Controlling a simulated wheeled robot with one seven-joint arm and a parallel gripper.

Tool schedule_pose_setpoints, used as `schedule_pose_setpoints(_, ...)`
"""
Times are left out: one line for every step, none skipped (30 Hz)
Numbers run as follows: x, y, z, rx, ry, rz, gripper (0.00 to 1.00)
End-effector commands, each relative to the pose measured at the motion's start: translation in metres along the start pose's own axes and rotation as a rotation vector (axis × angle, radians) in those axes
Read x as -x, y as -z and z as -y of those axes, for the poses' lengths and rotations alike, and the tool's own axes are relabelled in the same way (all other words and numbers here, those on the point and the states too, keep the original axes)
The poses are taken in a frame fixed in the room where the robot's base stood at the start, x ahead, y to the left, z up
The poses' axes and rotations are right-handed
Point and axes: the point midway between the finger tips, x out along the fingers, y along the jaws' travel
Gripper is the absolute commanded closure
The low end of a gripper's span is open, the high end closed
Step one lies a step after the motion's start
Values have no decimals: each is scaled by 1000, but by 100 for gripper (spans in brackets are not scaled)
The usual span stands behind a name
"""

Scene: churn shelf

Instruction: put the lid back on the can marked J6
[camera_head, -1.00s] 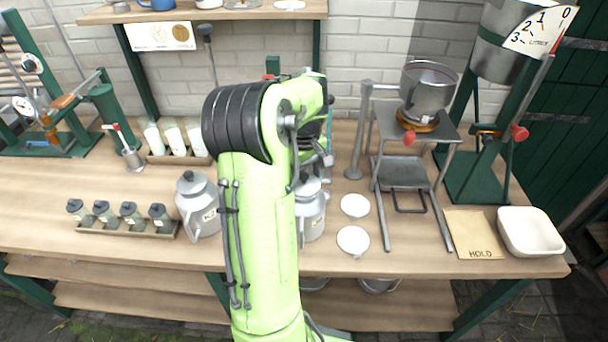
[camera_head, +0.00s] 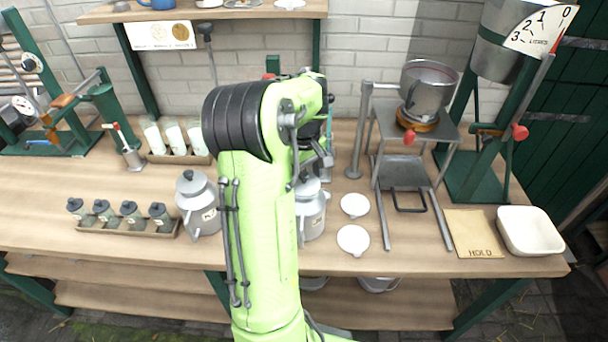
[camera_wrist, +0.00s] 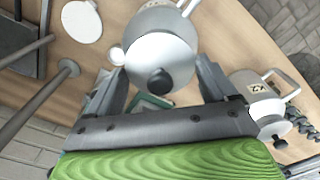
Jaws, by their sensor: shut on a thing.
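My gripper (camera_wrist: 161,72) points down at a pale metal can (camera_head: 313,217) in the middle of the bench. Its jaws are shut on a round grey lid (camera_wrist: 150,55) with a dark knob (camera_wrist: 160,82), one finger at each side. The lid is over the can's mouth; I cannot tell whether it is fully seated. My arm hides part of this can in the head view, and I cannot read its mark. A second lidded can (camera_head: 203,218) stands upright to the left; its label shows in the wrist view (camera_wrist: 257,88), starting with K.
Two white discs (camera_head: 353,240) lie just right of the middle can. A metal stand (camera_head: 386,130), a HOLD card (camera_head: 475,234) and a white tub (camera_head: 530,233) are farther right. A rack of small jars (camera_head: 150,230) is at the left.

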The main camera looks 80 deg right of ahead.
Motion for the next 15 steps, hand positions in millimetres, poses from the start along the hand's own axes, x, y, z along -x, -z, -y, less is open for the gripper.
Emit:
schedule_pose_setpoints(0,0,0,0,0,0,44)
schedule_pose_setpoints(0,0,0,0,0,0,44)
schedule_pose_setpoints(0,0,0,0,0,0,44)
schedule_pose_setpoints(0,0,0,0,0,0,44)
schedule_pose_setpoints(0,0,0,0,0,0,44)
schedule_pose_setpoints(0,0,0,0,0,0,44)
schedule_pose_setpoints(0,0,0,0,0,0,44)
schedule_pose_setpoints(0,0,0,0,0,0,44)
schedule_pose_setpoints(0,0,0,0,0,0,44)
schedule_pose_setpoints(0,0,0,0,0,0,44)
schedule_pose_setpoints(0,0,0,0,0,0,44)
schedule_pose_setpoints(0,0,0,0,0,0,44)
schedule_pose_setpoints(0,0,0,0,0,0,44)
schedule_pose_setpoints(0,0,0,0,0,0,13)
schedule_pose_setpoints(0,0,0,0,0,0,7)
